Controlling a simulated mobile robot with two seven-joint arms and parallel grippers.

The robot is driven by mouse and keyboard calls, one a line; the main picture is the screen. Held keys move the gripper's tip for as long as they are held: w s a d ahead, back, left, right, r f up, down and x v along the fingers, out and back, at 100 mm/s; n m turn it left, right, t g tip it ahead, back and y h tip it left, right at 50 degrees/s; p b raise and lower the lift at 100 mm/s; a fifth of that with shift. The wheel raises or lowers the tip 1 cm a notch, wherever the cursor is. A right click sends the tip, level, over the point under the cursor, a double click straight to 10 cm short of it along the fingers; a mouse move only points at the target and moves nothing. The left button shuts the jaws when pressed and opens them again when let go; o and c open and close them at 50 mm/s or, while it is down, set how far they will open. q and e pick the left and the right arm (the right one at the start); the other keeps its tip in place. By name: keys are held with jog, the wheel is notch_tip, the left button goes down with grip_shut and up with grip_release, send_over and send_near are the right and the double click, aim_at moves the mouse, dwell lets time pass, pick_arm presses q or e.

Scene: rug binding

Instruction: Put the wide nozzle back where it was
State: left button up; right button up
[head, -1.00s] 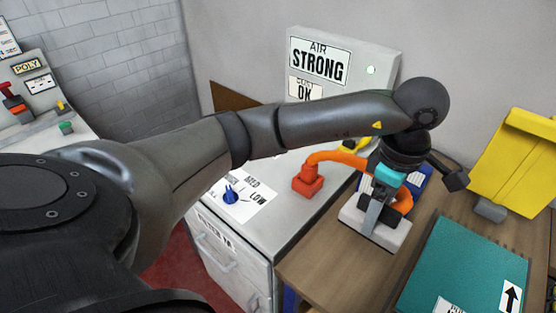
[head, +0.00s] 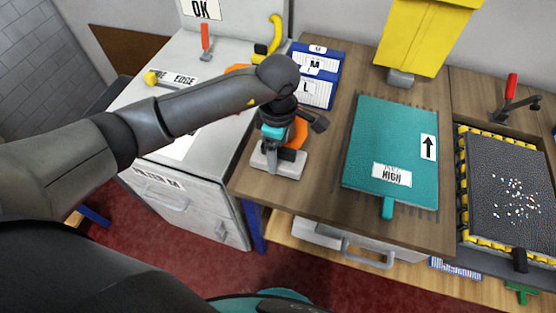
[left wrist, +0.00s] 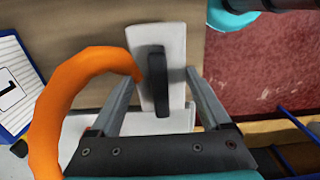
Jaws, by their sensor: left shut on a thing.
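My left gripper (head: 272,158) points down over the left end of the wooden table. It is shut on a pale grey block with a black bar, which seems to be the wide nozzle (head: 291,169). In the left wrist view the two fingers (left wrist: 160,90) lie on either side of the pale block (left wrist: 174,42). The black bar stands between them. An orange hose (left wrist: 78,72) curves in from the left and ends by the block. I cannot tell whether the block touches the table. My right gripper is not in view.
A teal board (head: 380,135) lies right of the gripper, with a yellow panel (head: 425,38) behind. Blue-and-white boxes (head: 318,88) stand behind the gripper. A white cabinet (head: 190,190) adjoins on the left. A dark yellow-edged tray (head: 510,190) is far right.

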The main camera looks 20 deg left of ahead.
pick_arm(q)
jog(key=shift+f, duration=2.35)
jog(key=shift+f+b, duration=0.15)
jog(key=shift+b, duration=0.2)
jog(key=o, duration=1.3)
notch_tip(320, 180, up, 12)
jog(key=shift+r+p, duration=0.2)
jog(key=shift+p, duration=0.3)
